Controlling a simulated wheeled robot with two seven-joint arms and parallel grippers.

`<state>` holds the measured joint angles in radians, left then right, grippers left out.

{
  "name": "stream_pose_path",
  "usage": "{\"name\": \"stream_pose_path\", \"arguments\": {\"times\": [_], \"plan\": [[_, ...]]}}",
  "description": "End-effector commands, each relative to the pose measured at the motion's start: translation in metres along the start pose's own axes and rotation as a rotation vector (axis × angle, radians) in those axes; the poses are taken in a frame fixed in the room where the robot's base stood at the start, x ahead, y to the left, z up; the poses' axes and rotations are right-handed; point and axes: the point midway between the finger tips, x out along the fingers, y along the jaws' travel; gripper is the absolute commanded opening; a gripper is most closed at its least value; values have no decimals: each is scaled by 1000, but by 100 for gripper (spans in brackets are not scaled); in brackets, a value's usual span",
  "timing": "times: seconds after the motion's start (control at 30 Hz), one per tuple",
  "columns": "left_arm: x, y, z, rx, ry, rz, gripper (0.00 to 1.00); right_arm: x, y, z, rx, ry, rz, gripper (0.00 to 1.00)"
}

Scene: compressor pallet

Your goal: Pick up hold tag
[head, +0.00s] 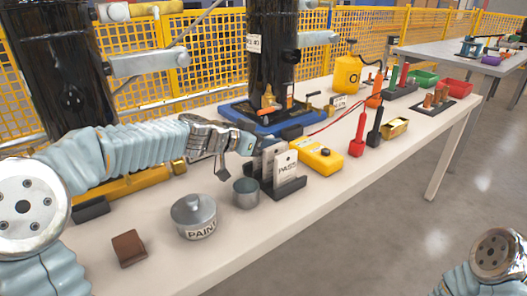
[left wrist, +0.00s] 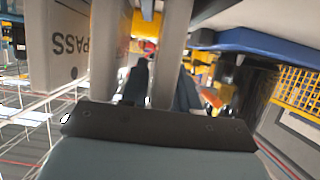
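A dark tag rack (head: 290,193) on the table holds upright white tags side by side. The front tag (head: 286,168) reads PASS, and it also shows at the left of the left wrist view (left wrist: 62,45). A pale tag (head: 268,160) stands behind it; no HOLD lettering is readable. My left gripper (head: 258,146) is at the back of the rack, by the tags' upper part. In the left wrist view its dark fingers (left wrist: 162,92) stand apart on either side of the rearmost tag (left wrist: 172,50); firm contact cannot be made out. My right gripper is out of view.
A grey cup (head: 246,193) and a PAINT tin (head: 194,216) stand left of the rack. A yellow meter (head: 317,155) with red and black probes lies close on the right. A blue tray (head: 240,112) is behind. A brown block (head: 129,249) lies front left.

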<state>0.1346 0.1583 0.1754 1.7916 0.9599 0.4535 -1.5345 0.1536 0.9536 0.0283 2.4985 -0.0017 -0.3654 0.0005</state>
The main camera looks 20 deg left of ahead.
Motion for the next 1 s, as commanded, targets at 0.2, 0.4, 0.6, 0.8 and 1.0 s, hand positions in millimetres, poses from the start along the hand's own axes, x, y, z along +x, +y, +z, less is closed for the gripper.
{"name": "stream_pose_path", "arguments": {"times": [0.2, 0.4, 0.6, 0.8, 1.0], "plan": [[8, 0, 0, 2, 0, -1, 30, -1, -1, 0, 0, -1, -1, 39], [8, 0, 0, 1, 0, 0, 13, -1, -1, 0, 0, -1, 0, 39], [8, 0, 0, 1, 0, 0, 0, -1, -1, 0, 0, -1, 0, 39], [6, 0, -4, 2, 1, 0, 0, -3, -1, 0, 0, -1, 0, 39], [-8, 0, -39, 5, 4, -1, 0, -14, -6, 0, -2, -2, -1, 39]]}}
